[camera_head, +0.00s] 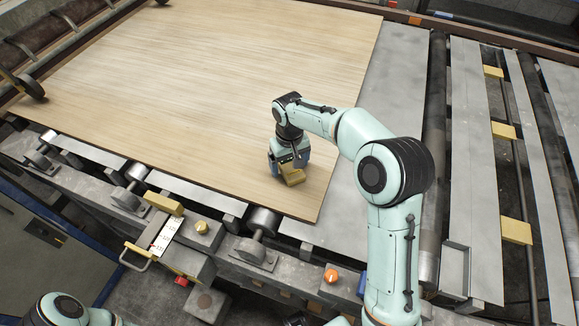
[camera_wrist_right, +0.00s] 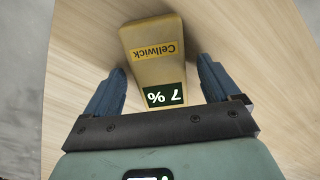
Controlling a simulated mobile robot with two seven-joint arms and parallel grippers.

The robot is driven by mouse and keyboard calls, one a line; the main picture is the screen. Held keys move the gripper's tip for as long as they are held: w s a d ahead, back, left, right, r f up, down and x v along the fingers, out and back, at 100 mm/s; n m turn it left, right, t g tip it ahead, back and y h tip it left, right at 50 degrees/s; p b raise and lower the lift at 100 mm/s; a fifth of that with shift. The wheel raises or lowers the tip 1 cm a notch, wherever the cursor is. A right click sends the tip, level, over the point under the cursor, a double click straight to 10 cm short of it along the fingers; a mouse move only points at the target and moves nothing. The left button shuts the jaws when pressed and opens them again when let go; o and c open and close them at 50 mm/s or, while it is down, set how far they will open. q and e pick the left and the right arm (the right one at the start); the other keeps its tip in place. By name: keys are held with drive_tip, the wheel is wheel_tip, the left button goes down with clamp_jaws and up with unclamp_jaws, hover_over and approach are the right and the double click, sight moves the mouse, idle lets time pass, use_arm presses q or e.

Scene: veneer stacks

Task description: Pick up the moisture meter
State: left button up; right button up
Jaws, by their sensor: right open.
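The moisture meter is a yellow block lying on the veneer sheet (camera_head: 215,85) near its front right corner; in the head view it (camera_head: 293,177) shows partly below my right gripper (camera_head: 288,160). In the right wrist view the meter (camera_wrist_right: 158,68) shows a "Cellwick" label and a dark display reading 7 %. The blue fingers of my right gripper (camera_wrist_right: 160,75) are open, one on each side of the meter, with visible gaps between them and it. My left gripper is not in view; only part of that arm shows at the bottom left.
The veneer lies over a roller conveyor with metal slats (camera_head: 478,150) and yellow blocks (camera_head: 503,131) at right. The veneer around the meter is clear.

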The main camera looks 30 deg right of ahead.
drive_tip(key=c, duration=1.2)
drive_tip(key=shift+r, duration=0.1)
drive_tip(key=shift+c, duration=0.7)
drive_tip(key=shift+r, duration=0.1)
